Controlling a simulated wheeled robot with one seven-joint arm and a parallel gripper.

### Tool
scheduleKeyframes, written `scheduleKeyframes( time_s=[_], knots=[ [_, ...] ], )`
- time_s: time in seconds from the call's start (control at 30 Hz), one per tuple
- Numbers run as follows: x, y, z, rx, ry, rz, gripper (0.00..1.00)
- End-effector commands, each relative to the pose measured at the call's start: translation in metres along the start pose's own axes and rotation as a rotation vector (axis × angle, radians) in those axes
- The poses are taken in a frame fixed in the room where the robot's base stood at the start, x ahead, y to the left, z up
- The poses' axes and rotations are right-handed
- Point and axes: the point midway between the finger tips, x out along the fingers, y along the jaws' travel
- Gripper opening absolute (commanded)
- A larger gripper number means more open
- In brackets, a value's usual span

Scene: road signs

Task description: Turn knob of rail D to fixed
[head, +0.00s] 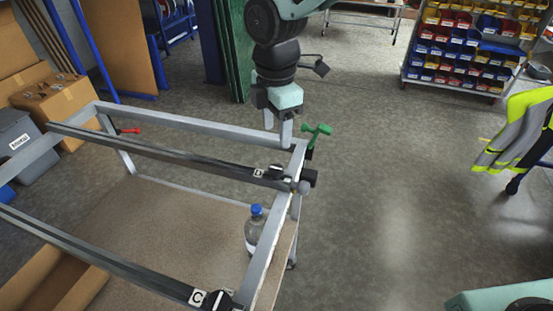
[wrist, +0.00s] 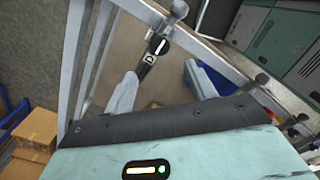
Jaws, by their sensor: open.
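The black rail D (head: 180,155) runs across the grey frame in the head view. Its black knob (head: 276,170) sits at the rail's right end, beside the white D label (head: 258,173). In the wrist view the knob (wrist: 159,44) shows a white pointer line lying roughly along the rail, and the D label (wrist: 150,59) is just below it. I cannot read any position marking. My gripper (head: 278,128) is open and empty, pointing down above the knob and apart from it. Its two grey fingers (wrist: 161,74) straddle the rail's line in the wrist view.
A green handle (head: 317,131) stands close to the right of my gripper at the frame corner. Rail C's knob (head: 220,300) is at the front. A blue-capped bottle (head: 253,232) stands inside the frame. A red handle (head: 129,131) is far left.

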Motion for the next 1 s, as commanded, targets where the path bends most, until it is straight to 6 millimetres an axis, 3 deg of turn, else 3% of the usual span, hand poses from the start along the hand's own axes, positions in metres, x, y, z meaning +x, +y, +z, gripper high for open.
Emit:
scheduleKeyframes(
  time_s=[0.3,0.5,0.7,0.97,1.0],
  knots=[
    [0.066,-0.001,-0.001,-0.001,0.0,-0.005,0.56],
    [0.094,-0.001,-0.001,0.0,0.0,-0.003,0.56],
    [0.106,0.0,0.0,0.001,0.0,0.0,0.56],
    [0.107,0.0,0.0,0.001,0.001,0.001,0.56],
    [0.107,0.0,0.0,0.001,0.001,0.001,0.48]
  ],
)
